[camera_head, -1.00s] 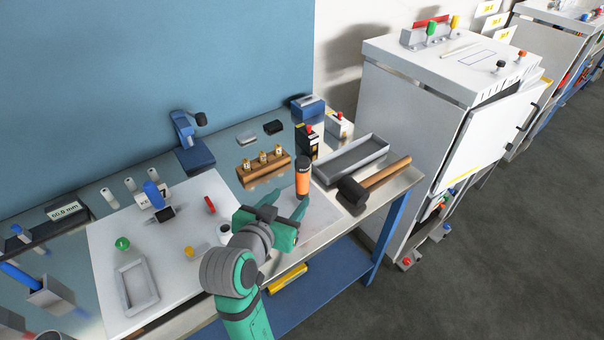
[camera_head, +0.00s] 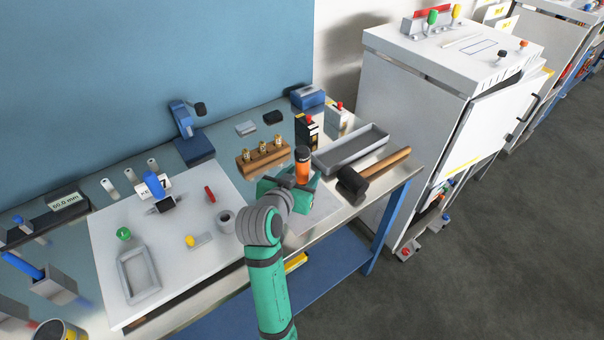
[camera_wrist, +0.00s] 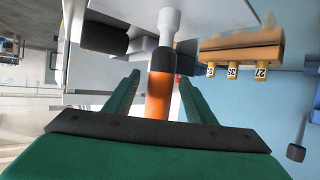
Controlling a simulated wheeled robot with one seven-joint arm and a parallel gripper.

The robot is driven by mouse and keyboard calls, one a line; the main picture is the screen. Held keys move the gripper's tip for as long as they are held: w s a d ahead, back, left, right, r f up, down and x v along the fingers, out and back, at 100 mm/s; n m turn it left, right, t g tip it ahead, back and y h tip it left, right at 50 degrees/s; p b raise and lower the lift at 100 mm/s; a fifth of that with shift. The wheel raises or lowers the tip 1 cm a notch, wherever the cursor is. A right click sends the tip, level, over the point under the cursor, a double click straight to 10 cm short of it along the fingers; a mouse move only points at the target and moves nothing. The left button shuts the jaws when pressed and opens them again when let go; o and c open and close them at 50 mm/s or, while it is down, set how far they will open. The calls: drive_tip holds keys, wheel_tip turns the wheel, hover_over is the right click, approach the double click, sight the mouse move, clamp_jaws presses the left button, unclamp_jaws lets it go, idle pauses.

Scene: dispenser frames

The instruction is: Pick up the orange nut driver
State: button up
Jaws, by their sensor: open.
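The orange nut driver (camera_head: 302,167) stands upright near the table's front right, its orange and black handle uppermost in the head view. In the wrist view the nut driver (camera_wrist: 158,97) shows its orange handle, a black band and a grey shaft with a wider grey end. My green gripper (camera_head: 290,188) is at the driver in the head view. In the wrist view my gripper (camera_wrist: 160,85) is open, with one finger on each side of the handle. Gaps show between the handle and both fingers. The driver's lower part is hidden in the head view.
A black-headed hammer (camera_head: 352,183) with a wooden handle lies close to the right. A grey tray (camera_head: 350,152) is behind it. A wooden block (camera_head: 250,168) with brass pieces stands behind left of my gripper. A white board (camera_head: 100,250) covers the left of the table.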

clamp_jaws()
drive_tip(key=shift+r, duration=0.1)
